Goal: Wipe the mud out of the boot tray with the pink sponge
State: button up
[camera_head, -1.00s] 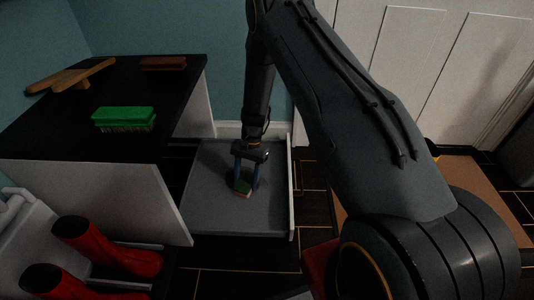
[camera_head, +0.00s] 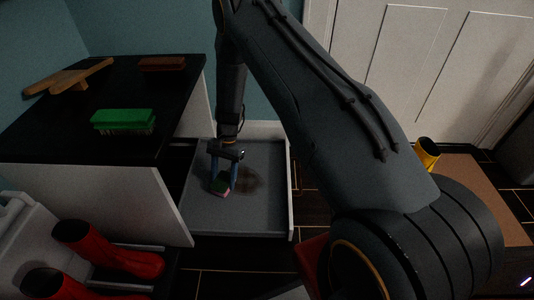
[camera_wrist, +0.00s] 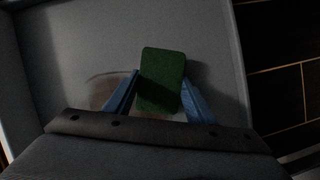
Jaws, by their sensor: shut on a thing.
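The pink sponge (camera_head: 223,189) has a green top layer and a pink underside. My gripper (camera_head: 222,181) is shut on it, a blue finger at each side, low over the floor of the grey boot tray (camera_head: 255,217). I cannot tell whether the sponge touches the tray floor. A brown mud smear (camera_head: 249,183) lies on the tray floor just right of the sponge. In the wrist view the sponge's green face (camera_wrist: 161,80) shows between the fingers, and part of the mud (camera_wrist: 104,88) shows to its left.
A black-topped bench (camera_head: 80,140) with a green brush (camera_head: 123,118) stands left of the tray. Red boots (camera_head: 105,252) are at lower left. A yellow boot (camera_head: 427,152) is by a brown mat (camera_head: 462,180) at right. The tray has a raised wall on its right.

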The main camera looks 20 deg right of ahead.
aim_at(223, 182)
jog(key=r, duration=0.1)
jog(key=r+p, duration=0.1)
jog(key=r, duration=0.1)
jog(key=shift+d+r, duration=0.15)
jog(key=shift+d, duration=0.1)
jog(key=shift+r+p, duration=1.45)
jog(key=shift+r, duration=0.45)
